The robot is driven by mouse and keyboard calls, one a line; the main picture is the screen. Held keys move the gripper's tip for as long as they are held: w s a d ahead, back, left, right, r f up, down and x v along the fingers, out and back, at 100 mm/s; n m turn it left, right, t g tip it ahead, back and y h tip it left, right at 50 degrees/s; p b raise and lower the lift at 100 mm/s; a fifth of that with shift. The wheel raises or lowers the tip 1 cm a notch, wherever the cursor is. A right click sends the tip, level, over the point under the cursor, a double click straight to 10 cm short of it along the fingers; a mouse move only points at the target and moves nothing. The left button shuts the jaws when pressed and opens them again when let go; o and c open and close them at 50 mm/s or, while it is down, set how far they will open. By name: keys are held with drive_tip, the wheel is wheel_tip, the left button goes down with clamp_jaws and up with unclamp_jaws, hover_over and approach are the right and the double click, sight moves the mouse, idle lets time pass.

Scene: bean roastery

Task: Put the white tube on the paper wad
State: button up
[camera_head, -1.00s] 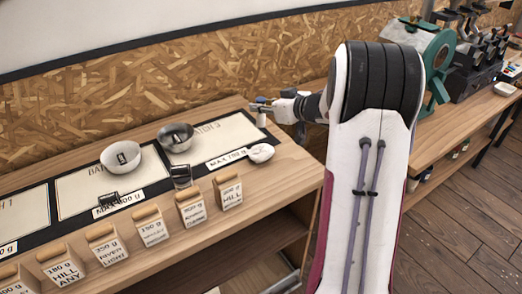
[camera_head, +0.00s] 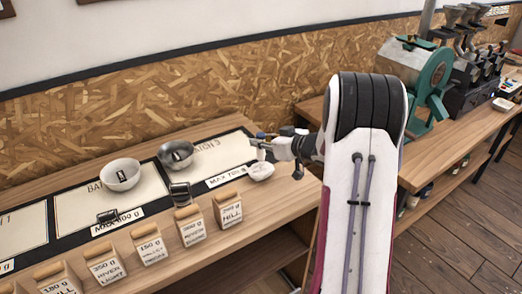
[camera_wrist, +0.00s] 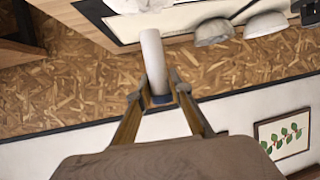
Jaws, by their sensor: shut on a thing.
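My gripper (camera_wrist: 160,92) is shut on the white tube (camera_wrist: 152,58). It holds the tube near its blue end, and the rest of the tube points away from the wrist. In the head view the tube (camera_head: 260,152) hangs upright, just above and behind the paper wad. The paper wad (camera_head: 261,172) is a crumpled white lump on the wooden counter's front strip, by the right "MAX" label. A white shape at the top edge of the wrist view, partly cut off, looks like the wad (camera_wrist: 138,5). I see a gap between tube and wad in the wrist view.
A white bowl (camera_head: 121,174) and a metal bowl (camera_head: 176,155) stand on the batch mats to the left. A dark glass (camera_head: 180,194) and several labelled bags (camera_head: 228,208) line the counter front. The mat (camera_head: 215,152) behind the wad has bare room.

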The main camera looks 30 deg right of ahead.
sight(264, 150)
drive_tip(key=shift+f, duration=0.1)
drive_tip(key=shift+f, duration=1.75)
drive_tip(key=shift+f, duration=0.15)
drive_tip(key=o, duration=0.9)
drive_tip(key=shift+r, duration=0.2)
drive_tip(key=v, duration=1.2)
